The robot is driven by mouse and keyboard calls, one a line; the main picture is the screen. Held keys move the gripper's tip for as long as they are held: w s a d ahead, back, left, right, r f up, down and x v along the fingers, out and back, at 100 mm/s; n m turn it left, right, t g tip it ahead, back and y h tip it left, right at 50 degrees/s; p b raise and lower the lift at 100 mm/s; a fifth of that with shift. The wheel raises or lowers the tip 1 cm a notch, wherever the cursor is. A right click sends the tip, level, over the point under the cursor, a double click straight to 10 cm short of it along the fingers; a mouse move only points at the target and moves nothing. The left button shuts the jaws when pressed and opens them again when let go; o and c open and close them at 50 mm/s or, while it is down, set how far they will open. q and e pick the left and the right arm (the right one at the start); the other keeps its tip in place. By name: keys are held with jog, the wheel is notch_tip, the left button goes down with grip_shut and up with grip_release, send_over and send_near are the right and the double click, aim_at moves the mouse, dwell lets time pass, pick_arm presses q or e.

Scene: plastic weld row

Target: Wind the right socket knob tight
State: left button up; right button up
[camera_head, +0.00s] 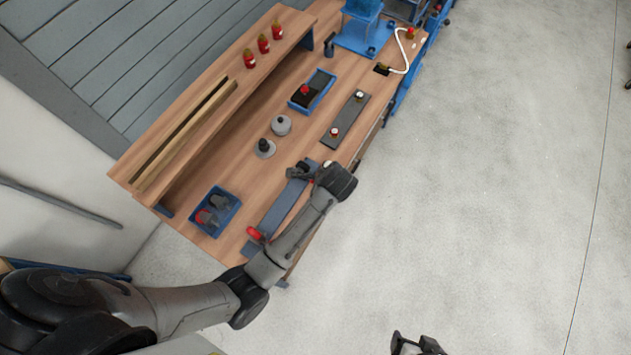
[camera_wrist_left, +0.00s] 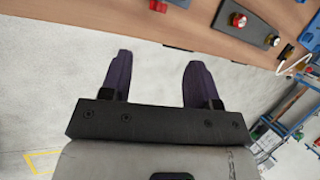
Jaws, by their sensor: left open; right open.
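A dark plate (camera_head: 345,120) lies on the bench with two small knobs on it. The near-left knob (camera_head: 334,132) has a red cap and a pale base; the far-right knob (camera_head: 360,95) is smaller in view. I cannot tell how tight either is. My left gripper (camera_wrist_left: 150,82) is open and empty, its fingers seen over the floor beside the bench edge. My right gripper (camera_head: 415,346) is open and empty over the floor, partly cut off.
A blue tray (camera_head: 328,88) with a red-knobbed part stands behind the plate. Grey round parts (camera_head: 281,125) stand left of it, and a blue bin (camera_head: 233,204) farther left. Red pieces (camera_head: 263,44) stand on the shelf. A white cable (camera_head: 405,58) curves at the right end.

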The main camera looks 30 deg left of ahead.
pick_arm(q)
jog(key=shift+m, duration=0.8)
jog(key=b+x, duration=0.2)
jog(key=x, duration=1.2)
jog(key=shift+a+f+b, duration=0.2)
jog(key=shift+f+b, duration=0.15)
jog(key=shift+c, duration=0.3)
